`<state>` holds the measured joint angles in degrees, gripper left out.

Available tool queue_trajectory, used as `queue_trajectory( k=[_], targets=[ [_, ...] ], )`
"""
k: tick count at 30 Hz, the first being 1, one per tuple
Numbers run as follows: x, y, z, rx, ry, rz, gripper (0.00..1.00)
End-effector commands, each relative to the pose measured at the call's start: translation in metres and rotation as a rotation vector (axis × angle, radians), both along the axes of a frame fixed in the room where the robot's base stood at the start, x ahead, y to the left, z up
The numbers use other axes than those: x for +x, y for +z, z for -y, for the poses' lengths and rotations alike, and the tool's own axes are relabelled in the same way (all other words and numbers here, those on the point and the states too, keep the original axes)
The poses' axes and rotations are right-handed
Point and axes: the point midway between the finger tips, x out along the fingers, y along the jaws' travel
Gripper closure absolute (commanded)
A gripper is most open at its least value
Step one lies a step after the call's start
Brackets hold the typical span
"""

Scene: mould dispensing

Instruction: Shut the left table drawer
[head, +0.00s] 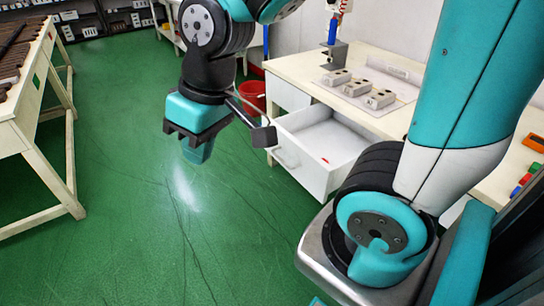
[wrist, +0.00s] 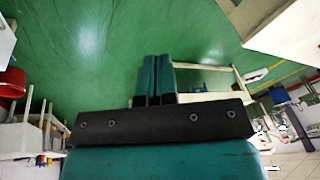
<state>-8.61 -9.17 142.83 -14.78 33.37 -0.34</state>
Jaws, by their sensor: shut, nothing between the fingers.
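The white table drawer (head: 340,178) stands pulled out from under the cream table (head: 300,68) in the head view. Its inside shows, with a small red mark or item on its floor. A bar handle (head: 285,157) is on its front. My gripper (head: 197,152) points down over the green floor, left of the drawer and apart from it. Its fingers are together and empty. They also show close together in the wrist view (wrist: 155,78). The drawer's right part is hidden behind my arm.
A red bucket (head: 252,96) stands by the table's far left end. Grey moulds (head: 358,88) lie on the tabletop. A wooden-legged bench (head: 38,150) stands at the left. The green floor between bench and drawer is clear.

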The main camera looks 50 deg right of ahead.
Motion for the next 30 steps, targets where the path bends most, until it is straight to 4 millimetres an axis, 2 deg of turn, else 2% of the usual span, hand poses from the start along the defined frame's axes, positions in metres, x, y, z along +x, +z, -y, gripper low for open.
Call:
queue_trajectory(
  k=[1, 2, 3, 5, 6, 9, 13, 15, 18, 23, 30],
  targets=[
    [0.026, -0.053, 0.026, -0.046, -0.108, 0.017, 1.0],
    [0.042, -0.071, 0.043, -0.079, -0.172, 0.035, 1.0],
    [0.061, -0.096, 0.069, -0.128, -0.257, 0.06, 1.0],
    [0.084, -0.129, 0.11, -0.207, -0.373, 0.096, 1.0],
    [0.095, -0.149, 0.138, -0.263, -0.441, 0.118, 1.0],
    [0.112, -0.19, 0.204, -0.401, -0.58, 0.162, 1.0],
    [0.116, -0.222, 0.266, -0.546, -0.688, 0.198, 1.0],
    [0.116, -0.229, 0.286, -0.596, -0.718, 0.209, 1.0],
    [0.115, -0.235, 0.302, -0.634, -0.739, 0.216, 1.0],
    [0.119, -0.247, 0.314, -0.644, -0.743, 0.216, 1.0],
    [0.131, -0.289, 0.341, -0.642, -0.744, 0.213, 1.0]
  ],
)
